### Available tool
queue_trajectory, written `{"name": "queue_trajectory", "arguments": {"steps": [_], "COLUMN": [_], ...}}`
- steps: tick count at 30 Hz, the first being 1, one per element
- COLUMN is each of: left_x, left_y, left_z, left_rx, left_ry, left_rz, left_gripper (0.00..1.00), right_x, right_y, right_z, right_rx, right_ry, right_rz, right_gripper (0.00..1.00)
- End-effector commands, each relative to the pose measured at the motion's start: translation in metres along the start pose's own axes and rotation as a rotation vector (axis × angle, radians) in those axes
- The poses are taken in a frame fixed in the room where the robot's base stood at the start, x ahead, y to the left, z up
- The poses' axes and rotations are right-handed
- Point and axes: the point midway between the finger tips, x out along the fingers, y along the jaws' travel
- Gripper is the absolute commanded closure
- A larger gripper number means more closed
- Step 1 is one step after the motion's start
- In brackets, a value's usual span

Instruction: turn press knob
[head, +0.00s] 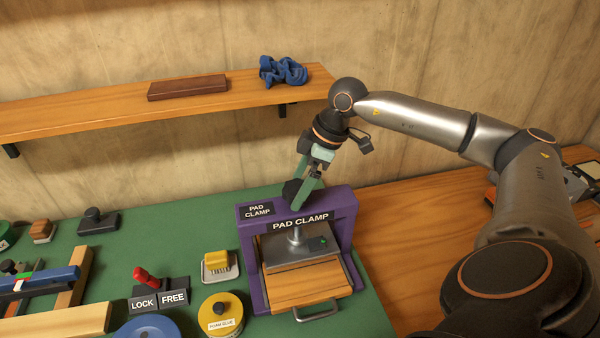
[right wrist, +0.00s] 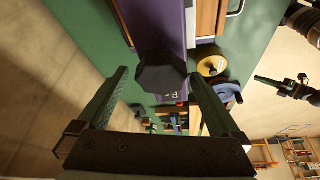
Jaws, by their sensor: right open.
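The purple press (head: 347,225) labelled PAD CLAMP stands on the green mat. Its dark knob (head: 290,189) sits on top of the frame, partly hidden by my fingers. In the right wrist view the knob (right wrist: 160,72) looks black and faceted, and it lies between the fingertips with a gap on each side. My right gripper (head: 304,192) points down at the knob from above; its green fingers are open, and it also shows in the right wrist view (right wrist: 158,78). I cannot tell whether a finger touches the knob.
A wooden board (head: 300,287) with a metal handle lies under the press plate (head: 300,250). A wooden shelf (head: 110,112) runs behind.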

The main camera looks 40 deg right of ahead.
Motion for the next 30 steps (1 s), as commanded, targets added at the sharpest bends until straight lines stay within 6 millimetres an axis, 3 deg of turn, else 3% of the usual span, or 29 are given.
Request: {"name": "queue_trajectory", "arguments": {"steps": [5,15,21,30], "left_x": [0.001,0.004,0.003,0.003], "left_y": [0.0,0.0,0.0,0.0], "left_z": [0.001,0.005,0.003,0.003], "left_rx": [0.0,0.0,0.0,0.0], "left_ry": [0.0,0.0,0.0,0.0], "left_rz": [0.0,0.0,0.0,0.0], "left_gripper": [1.0,1.0,1.0,1.0], "right_x": [-0.011,-0.082,-0.114,-0.126], "right_y": [0.001,0.001,0.001,0.0], "right_z": [0.0,0.0,-0.001,0.0], "right_rx": [0.0,0.001,0.0,0.0], "right_ry": [0.001,0.003,0.002,0.0], "right_rz": [0.002,0.004,0.002,0.0], "right_gripper": [0.0,0.0,0.0,0.0]}}
